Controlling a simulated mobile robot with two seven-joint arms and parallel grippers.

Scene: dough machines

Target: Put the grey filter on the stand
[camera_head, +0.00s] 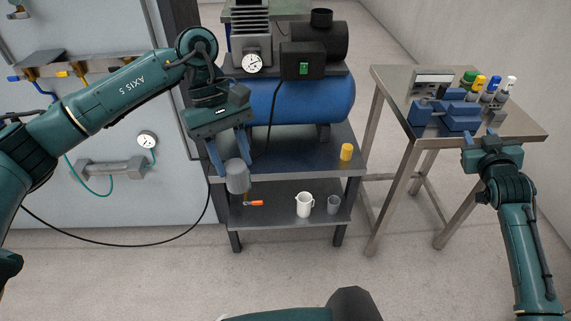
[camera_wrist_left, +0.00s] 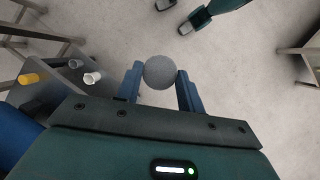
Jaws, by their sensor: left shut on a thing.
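The grey filter (camera_head: 237,177) is a small grey cup shape held below my left gripper (camera_head: 230,158). The gripper's blue fingers are shut on it. In the left wrist view the filter (camera_wrist_left: 160,72) is a round grey disc between the fingertips. In the head view it appears in front of the left part of a dark two-tier stand (camera_head: 290,158); its gap from the shelves is unclear. My right gripper (camera_head: 490,143) is at the front edge of the metal table, its visible finger set wide to the left; it looks open and empty.
A blue compressor tank (camera_head: 305,101) fills the dark stand's top. A yellow cup (camera_head: 346,152) stands on its upper shelf; a white jug (camera_head: 304,204), clear cup (camera_head: 333,204) and orange-handled tool (camera_head: 254,203) are lower. The metal table (camera_head: 525,127) holds blue fixtures and bottles.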

